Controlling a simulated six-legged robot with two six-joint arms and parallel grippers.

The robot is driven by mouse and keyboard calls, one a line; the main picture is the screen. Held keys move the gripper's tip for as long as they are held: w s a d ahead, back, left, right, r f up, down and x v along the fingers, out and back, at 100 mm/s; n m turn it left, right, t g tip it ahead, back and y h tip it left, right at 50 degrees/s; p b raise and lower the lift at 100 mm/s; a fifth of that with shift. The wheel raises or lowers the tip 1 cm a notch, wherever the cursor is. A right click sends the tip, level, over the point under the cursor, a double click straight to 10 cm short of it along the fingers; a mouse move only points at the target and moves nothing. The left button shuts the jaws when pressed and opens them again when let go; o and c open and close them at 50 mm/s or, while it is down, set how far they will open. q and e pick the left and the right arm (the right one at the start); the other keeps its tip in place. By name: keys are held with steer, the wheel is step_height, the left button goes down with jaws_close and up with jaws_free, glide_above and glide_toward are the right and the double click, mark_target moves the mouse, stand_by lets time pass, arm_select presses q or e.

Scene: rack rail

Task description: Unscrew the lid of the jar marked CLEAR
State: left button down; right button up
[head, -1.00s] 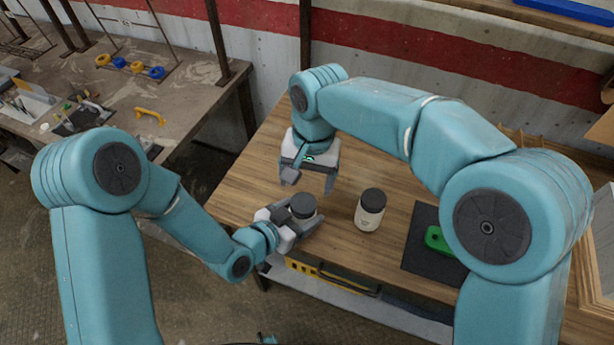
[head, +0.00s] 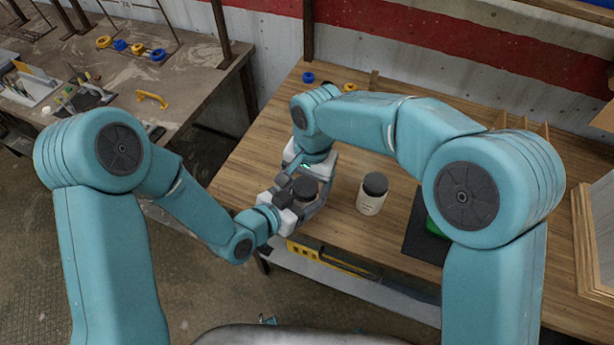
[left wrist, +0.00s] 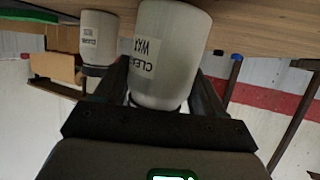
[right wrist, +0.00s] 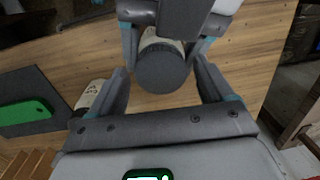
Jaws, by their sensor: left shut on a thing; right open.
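A pale jar (left wrist: 168,55) with a dark lid (head: 304,188) is at the front left of the wooden bench. Its label, partly turned away, reads like "CLEA…" and "WAX" in the left wrist view. My left gripper (head: 291,195) is shut on this jar's side. My right gripper (right wrist: 163,85) is open, with its fingers on either side of the dark lid; I cannot tell whether they touch it. A second pale jar (head: 370,198) with a dark lid stands upright to the right. It also shows in the left wrist view (left wrist: 98,40), its label too small to read surely.
A dark mat (right wrist: 35,90) with a green object (right wrist: 25,113) lies right of the second jar. A blue cap (head: 308,77) and a yellow one (head: 349,88) are at the back. A separate worktable (head: 190,80) stands left.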

steer(key=c, duration=1.1)
steer(key=shift+o, duration=0.2)
steer(key=n, duration=0.6)
steer(key=shift+r, duration=0.15)
steer(key=shift+d+r, duration=0.15)
steer(key=shift+r, duration=0.85)
